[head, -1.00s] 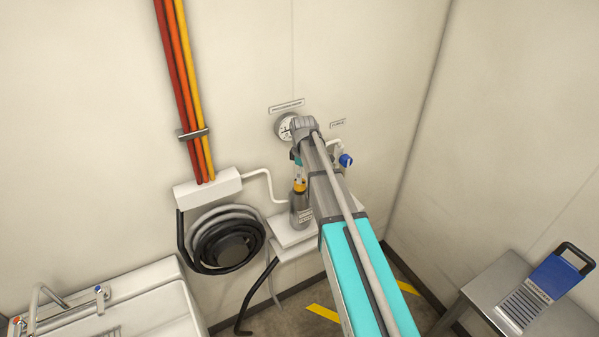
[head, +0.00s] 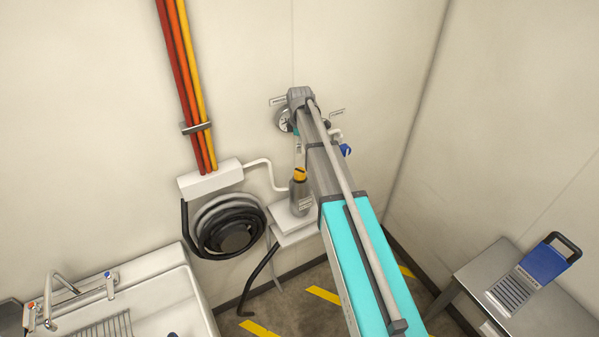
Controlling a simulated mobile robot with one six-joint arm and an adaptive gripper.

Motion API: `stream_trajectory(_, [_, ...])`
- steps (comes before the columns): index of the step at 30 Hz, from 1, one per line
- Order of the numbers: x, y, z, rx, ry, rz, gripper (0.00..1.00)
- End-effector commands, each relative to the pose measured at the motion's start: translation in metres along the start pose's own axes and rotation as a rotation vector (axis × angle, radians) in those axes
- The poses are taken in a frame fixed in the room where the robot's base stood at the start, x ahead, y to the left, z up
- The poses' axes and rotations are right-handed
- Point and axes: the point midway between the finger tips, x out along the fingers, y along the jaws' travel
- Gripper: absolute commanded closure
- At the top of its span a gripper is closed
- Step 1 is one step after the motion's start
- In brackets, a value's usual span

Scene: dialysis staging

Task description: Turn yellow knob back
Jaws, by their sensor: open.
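The yellow knob (head: 299,174) is the cap on top of a grey bottle-shaped body (head: 301,197), with a dark mark on its top. The body stands upright on a small white wall shelf (head: 284,222). My arm reaches over the shelf from the lower right and hides most of my gripper. Only a narrow part of my gripper (head: 301,150) shows at the arm's left edge, above the knob. It looks apart from the knob and is open. The fingertips are not clearly visible.
A gauge (head: 283,119) and a blue knob (head: 345,150) are partly behind my arm. A coiled hose (head: 231,229) hangs left of the shelf. A sink (head: 160,300) stands at lower left.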

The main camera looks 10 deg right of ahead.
Motion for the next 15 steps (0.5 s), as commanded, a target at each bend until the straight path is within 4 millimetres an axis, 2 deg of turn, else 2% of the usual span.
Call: stream_trajectory(15, [0.035,0.0,0.0,0.001,0.0,0.0,0.0])
